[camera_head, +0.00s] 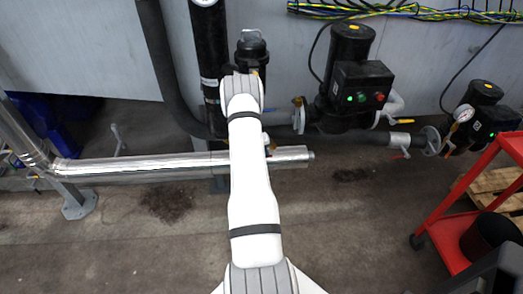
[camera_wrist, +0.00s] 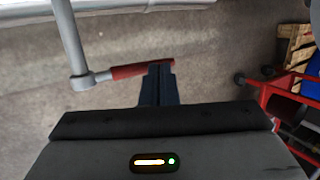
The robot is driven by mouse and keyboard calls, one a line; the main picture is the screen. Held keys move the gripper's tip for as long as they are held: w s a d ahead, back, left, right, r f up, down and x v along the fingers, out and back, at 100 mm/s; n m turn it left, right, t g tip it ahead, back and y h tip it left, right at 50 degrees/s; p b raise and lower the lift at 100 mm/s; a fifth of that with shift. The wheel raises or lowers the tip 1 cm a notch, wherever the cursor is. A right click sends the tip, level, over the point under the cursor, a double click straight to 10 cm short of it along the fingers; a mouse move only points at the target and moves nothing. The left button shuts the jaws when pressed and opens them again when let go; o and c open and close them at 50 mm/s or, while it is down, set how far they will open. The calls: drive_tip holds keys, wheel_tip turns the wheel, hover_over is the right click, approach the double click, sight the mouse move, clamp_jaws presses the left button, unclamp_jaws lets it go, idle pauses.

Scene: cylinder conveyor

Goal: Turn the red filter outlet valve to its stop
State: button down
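In the wrist view, a red valve handle (camera_wrist: 128,71) extends to the right from a grey metal stem and hub (camera_wrist: 82,80). The dark fingers of my gripper (camera_wrist: 160,68) reach up to the handle's right end and overlap it in the picture. The fingers appear close together, but whether they grip the handle or only lie against it cannot be told. In the head view, my white arm hides the gripper and this handle. A black filter housing (camera_head: 251,50) stands behind the arm against the wall.
A silver pipe (camera_head: 130,168) runs across the left and middle. A red cart (camera_head: 440,215) is at the far right, also in the wrist view (camera_wrist: 268,98). Floor between is clear.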

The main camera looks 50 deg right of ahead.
drive_tip(key=shift+s+f, duration=0.15)
drive_tip(key=shift+f, duration=0.15)
idle(0.5)
drive_tip(key=p+v, duration=0.1)
drive_tip(key=v, duration=0.7)
drive_tip(key=shift+d, duration=0.1)
